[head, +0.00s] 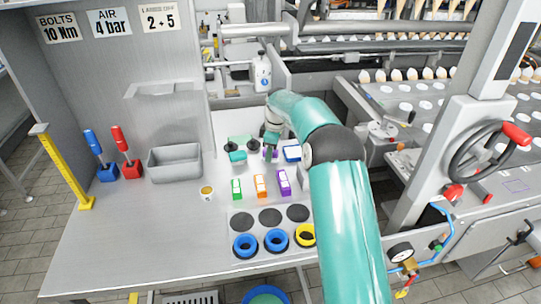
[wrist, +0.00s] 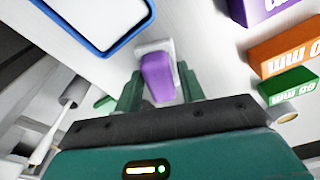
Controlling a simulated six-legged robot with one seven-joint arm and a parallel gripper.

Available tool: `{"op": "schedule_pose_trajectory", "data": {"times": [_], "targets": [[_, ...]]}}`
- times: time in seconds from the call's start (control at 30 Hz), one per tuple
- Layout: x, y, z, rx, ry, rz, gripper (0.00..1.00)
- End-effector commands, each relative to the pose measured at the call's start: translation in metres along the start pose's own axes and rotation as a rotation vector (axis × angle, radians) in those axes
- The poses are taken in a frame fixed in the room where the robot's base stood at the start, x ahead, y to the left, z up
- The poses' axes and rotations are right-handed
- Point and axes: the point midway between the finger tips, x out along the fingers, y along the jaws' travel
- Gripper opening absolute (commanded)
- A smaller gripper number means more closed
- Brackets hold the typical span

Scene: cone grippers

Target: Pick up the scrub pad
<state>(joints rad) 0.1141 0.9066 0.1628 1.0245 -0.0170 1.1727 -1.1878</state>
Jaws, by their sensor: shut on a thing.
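The scrub pad appears to be the small purple and pale grey piece between the fingers of my gripper (wrist: 160,85) in the wrist view. Its purple face (wrist: 158,78) is toward the camera, with a pale grey edge beyond it. The green fingers are shut on its two sides. In the head view my gripper (head: 269,153) is low over the back of the bench, and a bit of purple shows beside it. My arm covers part of that area. I cannot tell whether the pad touches the bench.
A blue-rimmed tray (wrist: 106,48) lies close by. Green, orange and purple boxes (head: 284,182) stand in a row in front. Black-knobbed parts (head: 253,146) are left of my gripper. A grey bin (head: 174,163) stands farther left. The bench's front left is clear.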

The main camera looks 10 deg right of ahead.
Motion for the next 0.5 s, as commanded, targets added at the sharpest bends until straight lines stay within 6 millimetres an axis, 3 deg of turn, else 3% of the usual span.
{"op": "schedule_pose_trajectory", "data": {"times": [0.27,0.5], "targets": [[-0.007,0.001,-0.001,0.000,0.001,0.003,0.13],[-0.049,0.001,-0.006,-0.001,0.002,0.005,0.13]]}}
